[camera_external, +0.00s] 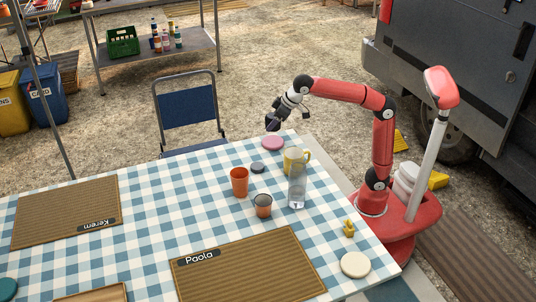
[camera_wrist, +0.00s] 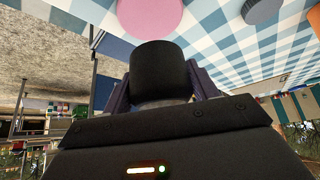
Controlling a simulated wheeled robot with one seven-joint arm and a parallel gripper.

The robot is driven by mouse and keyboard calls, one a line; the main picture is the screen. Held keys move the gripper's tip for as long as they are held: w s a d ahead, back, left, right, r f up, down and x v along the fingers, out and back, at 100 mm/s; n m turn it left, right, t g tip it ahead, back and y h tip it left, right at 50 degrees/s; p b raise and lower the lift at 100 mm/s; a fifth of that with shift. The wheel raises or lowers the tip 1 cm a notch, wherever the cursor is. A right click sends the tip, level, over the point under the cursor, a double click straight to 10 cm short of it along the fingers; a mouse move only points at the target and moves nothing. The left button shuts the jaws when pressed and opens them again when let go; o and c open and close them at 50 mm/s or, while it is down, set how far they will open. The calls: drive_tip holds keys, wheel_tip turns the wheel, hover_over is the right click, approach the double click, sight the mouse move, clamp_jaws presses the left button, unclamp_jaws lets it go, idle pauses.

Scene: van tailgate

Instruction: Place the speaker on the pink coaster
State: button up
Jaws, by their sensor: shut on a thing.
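The speaker is a black cylinder (camera_wrist: 160,68) between the two fingers of my gripper (camera_wrist: 158,88) in the wrist view. In the external view my gripper (camera_external: 273,121) is shut on it at the table's far edge. The speaker shows there only as a small dark shape. The pink coaster (camera_external: 272,143) lies flat on the checked cloth near the far corner, just below the gripper in the picture. It also shows at the top of the wrist view (camera_wrist: 150,14), partly behind the speaker. The speaker appears held above the table, apart from the coaster.
A dark round disc (camera_external: 258,168) lies near the pink coaster. A yellow mug (camera_external: 296,160), a clear bottle (camera_external: 297,188), an orange cup (camera_external: 239,182) and a glass (camera_external: 263,206) stand nearby. A blue chair (camera_external: 187,110) stands beyond the table edge.

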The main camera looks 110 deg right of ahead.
sight(268, 140)
drive_tip(key=shift+f+b, duration=0.75)
drive_tip(key=shift+f, duration=2.35)
drive_tip(key=shift+f, duration=0.2)
drive_tip(key=o, duration=1.1)
drive_tip(key=shift+c, duration=0.2)
drive_tip(key=shift+s+a+r, duration=0.1)
drive_tip(key=shift+s+r, duration=0.05)
drive_tip(key=shift+r, duration=0.45)
drive_tip(key=p+v, duration=0.2)
drive_tip(key=v, duration=0.9)
drive_tip(key=shift+s+a, duration=0.1)
drive_tip(key=shift+a, duration=0.05)
